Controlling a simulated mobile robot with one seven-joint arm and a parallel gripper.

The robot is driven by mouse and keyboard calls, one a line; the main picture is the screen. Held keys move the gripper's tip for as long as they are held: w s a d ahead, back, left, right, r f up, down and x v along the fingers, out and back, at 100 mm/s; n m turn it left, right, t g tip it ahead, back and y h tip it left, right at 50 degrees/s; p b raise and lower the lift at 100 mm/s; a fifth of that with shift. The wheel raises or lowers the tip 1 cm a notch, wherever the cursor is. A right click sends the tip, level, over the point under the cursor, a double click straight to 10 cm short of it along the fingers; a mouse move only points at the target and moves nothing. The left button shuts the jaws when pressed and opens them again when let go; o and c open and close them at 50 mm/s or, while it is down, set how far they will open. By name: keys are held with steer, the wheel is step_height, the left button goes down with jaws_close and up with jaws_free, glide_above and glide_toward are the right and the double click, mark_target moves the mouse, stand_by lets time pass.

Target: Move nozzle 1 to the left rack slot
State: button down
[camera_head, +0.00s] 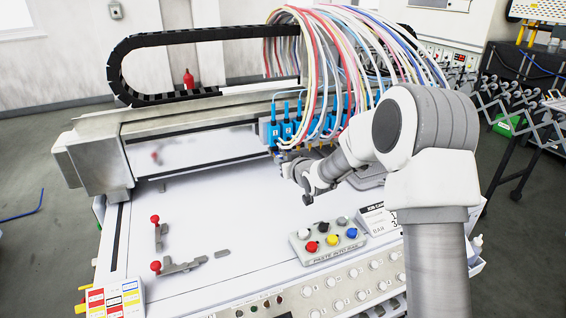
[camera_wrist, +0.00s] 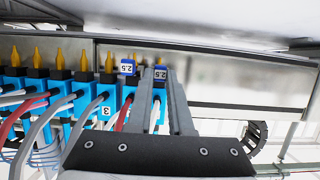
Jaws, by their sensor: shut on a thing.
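In the wrist view, which shows the row upside down, nozzle 1 (camera_wrist: 158,96) is at the right end. My gripper (camera_wrist: 158,78) has its two grey fingers on either side of it and is shut on it. The fingers partly hide its body. In the head view my gripper (camera_head: 287,166) is below the row, partly hidden by my arm. I cannot make out the left rack slot.
Neighbouring nozzles with yellow tips (camera_wrist: 84,60) stand close beside nozzle 1. Coloured hoses (camera_head: 310,75) arch above the row. The gantry beam (camera_head: 195,125) runs left, clear of nozzles. Below are the white bed (camera_head: 215,215) and a button box (camera_head: 315,250).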

steer(key=s+d+b, duration=0.1)
steer(key=s+d, duration=0.1)
steer(key=s, duration=0.4)
steer(key=shift+d+b, duration=0.25)
steer(key=shift+b, duration=0.05)
stand_by(1.0)
stand_by(0.4)
